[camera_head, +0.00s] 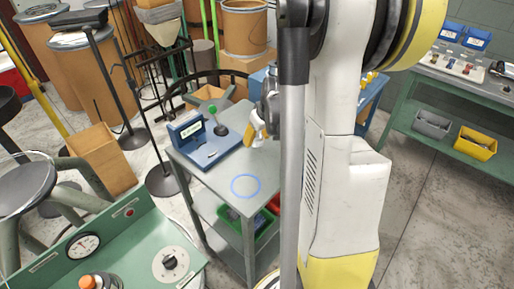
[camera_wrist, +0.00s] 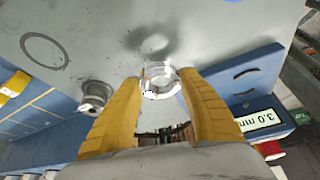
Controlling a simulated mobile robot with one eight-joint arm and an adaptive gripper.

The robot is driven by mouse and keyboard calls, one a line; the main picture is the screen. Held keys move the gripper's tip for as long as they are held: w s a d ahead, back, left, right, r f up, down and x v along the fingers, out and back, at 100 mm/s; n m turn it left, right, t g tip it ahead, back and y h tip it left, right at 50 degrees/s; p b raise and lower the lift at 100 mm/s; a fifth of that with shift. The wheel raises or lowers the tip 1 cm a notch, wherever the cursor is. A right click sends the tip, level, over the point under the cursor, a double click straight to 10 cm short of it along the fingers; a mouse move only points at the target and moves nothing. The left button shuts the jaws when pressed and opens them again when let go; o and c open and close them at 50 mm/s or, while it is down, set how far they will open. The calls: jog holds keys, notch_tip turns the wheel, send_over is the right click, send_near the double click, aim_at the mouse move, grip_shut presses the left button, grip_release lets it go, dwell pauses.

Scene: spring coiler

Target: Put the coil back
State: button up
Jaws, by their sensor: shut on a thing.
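The coil (camera_wrist: 160,70) is a small shiny metal ring in the wrist view. My gripper (camera_wrist: 160,88) has its two yellow fingers shut on it, one on each side. The coil appears held above the grey table (camera_wrist: 205,35), with a dark shadow near it. In the head view my gripper (camera_head: 252,132) is over the table's far right part, beside the blue fixture (camera_head: 190,132); the coil cannot be made out there. A thin blue ring (camera_head: 245,186) marks the table's near part. The wrist view also shows a dark ring (camera_wrist: 45,51) on the surface.
The fixture has a green-knobbed lever (camera_head: 213,112) and a "3.0 mm" label (camera_wrist: 267,119). A small metal cylinder (camera_wrist: 97,94) stands left of my fingers in the wrist view. A green gauge console (camera_head: 125,240) is at the near left. The near tabletop is mostly clear.

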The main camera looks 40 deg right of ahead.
aim_at(257, 150)
jog(key=shift+f+b, duration=0.75)
jog(key=shift+f, duration=0.95)
jog(key=shift+f, duration=0.1)
jog(key=shift+f, duration=0.15)
jog(key=o, duration=1.2)
jog(key=shift+o, duration=0.2)
